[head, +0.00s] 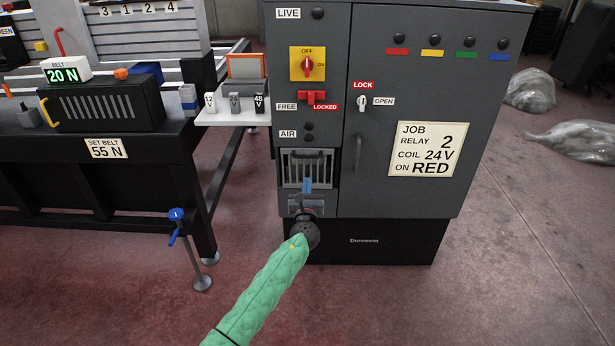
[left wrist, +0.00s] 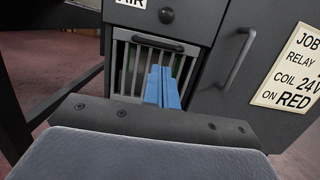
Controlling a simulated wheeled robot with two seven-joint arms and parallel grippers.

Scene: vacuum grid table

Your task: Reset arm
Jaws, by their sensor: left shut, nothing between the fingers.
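My left arm, in a green sleeve, reaches in from the bottom of the head view. My left gripper (head: 307,185) has blue fingers that are shut together with nothing between them. It is in front of the barred grille (head: 323,165) low on the grey cabinet (head: 420,90). In the left wrist view the shut blue fingers (left wrist: 163,88) point at the grille (left wrist: 140,52) and cover part of it. I cannot tell whether they touch it. My right gripper is not in view.
The cabinet carries a red switch on a yellow plate (head: 308,64), a red lock lever (head: 316,97), a LOCK/OPEN key switch (head: 362,103) and a door handle (head: 358,153). A black workbench (head: 150,140) stands left, with a shelf (head: 232,118) beside the cabinet. Wrapped bags (head: 580,138) lie right.

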